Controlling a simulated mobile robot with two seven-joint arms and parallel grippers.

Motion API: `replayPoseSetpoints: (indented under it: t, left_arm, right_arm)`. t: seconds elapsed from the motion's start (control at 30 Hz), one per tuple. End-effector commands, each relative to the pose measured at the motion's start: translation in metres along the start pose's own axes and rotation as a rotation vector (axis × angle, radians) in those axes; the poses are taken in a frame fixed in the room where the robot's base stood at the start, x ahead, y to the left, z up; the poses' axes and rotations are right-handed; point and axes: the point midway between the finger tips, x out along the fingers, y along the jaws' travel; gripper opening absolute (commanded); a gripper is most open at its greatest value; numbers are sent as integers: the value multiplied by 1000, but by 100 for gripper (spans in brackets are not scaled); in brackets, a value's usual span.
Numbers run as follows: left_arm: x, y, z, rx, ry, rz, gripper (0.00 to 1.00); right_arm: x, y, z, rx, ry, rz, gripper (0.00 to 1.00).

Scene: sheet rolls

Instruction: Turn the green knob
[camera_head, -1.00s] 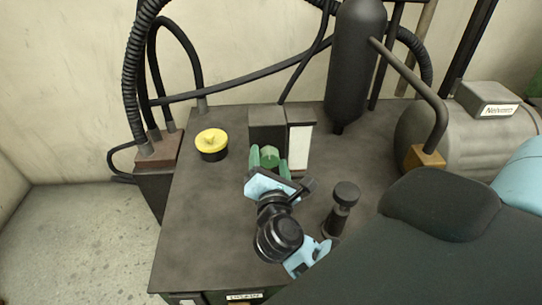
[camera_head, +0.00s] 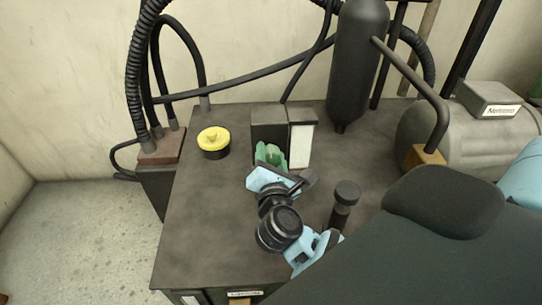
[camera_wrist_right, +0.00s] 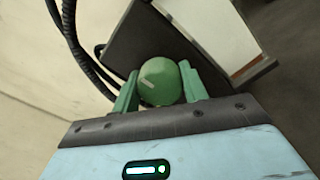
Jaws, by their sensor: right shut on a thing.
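The green knob (camera_wrist_right: 160,82) is round and sits on the front of a dark upright box on the bench. In the wrist view it lies between the two green fingers of my right gripper (camera_wrist_right: 158,88), which is shut on it. In the head view the right gripper (camera_head: 270,156) reaches the box from the front, and its fingers partly hide the knob. The knob and fingers have similar greens there and are hard to tell apart. My left gripper is not in view.
A yellow-topped round button (camera_head: 213,140) stands left of the box. A dark post with a knob (camera_head: 345,195) stands close to the right of my right wrist. A dark cylinder (camera_head: 357,65) and grey tank (camera_head: 470,130) stand behind and right. The bench's left front (camera_head: 200,225) is clear.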

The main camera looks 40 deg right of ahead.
Motion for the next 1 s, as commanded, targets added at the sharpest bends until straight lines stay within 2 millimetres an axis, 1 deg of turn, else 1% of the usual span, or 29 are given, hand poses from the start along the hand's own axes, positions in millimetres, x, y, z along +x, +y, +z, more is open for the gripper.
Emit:
replayPoseSetpoints:
  t: [0.17,0.37,0.8,1.0]
  left_arm:
    - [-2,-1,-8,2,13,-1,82]
    - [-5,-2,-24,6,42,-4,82]
    - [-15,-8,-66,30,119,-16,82]
    - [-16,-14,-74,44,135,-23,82]
  right_arm:
    - [0,0,1,-50,0,-2,20]
    - [0,2,2,-175,-1,-2,20]
    - [0,3,3,-583,-2,-1,20]
    - [0,2,2,-773,-1,-2,20]
